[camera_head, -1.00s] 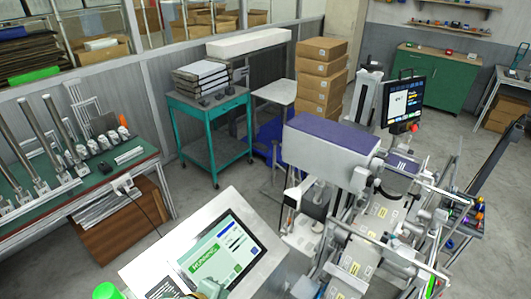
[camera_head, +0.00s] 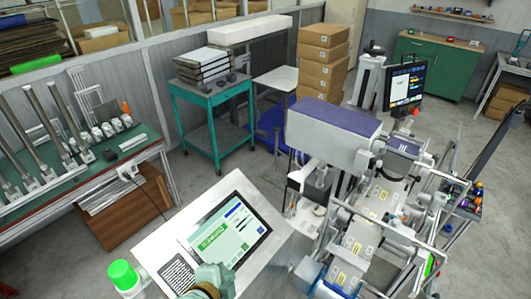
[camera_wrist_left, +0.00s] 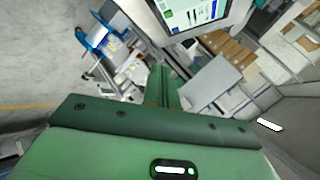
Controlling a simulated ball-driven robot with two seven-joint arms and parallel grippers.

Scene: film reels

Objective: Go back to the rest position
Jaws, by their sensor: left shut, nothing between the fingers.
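My left gripper (camera_head: 212,272) shows at the bottom of the head view, in front of the lower part of a tilted control panel (camera_head: 160,240) with a lit screen (camera_head: 229,232). Its pale green fingers are shut with nothing between them. In the left wrist view its green fingers (camera_wrist_left: 162,82) stand together above the green gripper body, and the screen (camera_wrist_left: 190,10) is at the top. I cannot tell the gap to the panel. My right gripper is in neither view.
A labelling machine with a purple-topped housing (camera_head: 333,122) stands right of the panel. A green lamp (camera_head: 122,275) is at the panel's left corner. A teal cart (camera_head: 210,115), stacked cartons (camera_head: 322,60) and a workbench (camera_head: 125,160) stand farther off. Grey floor is open between bench and panel.

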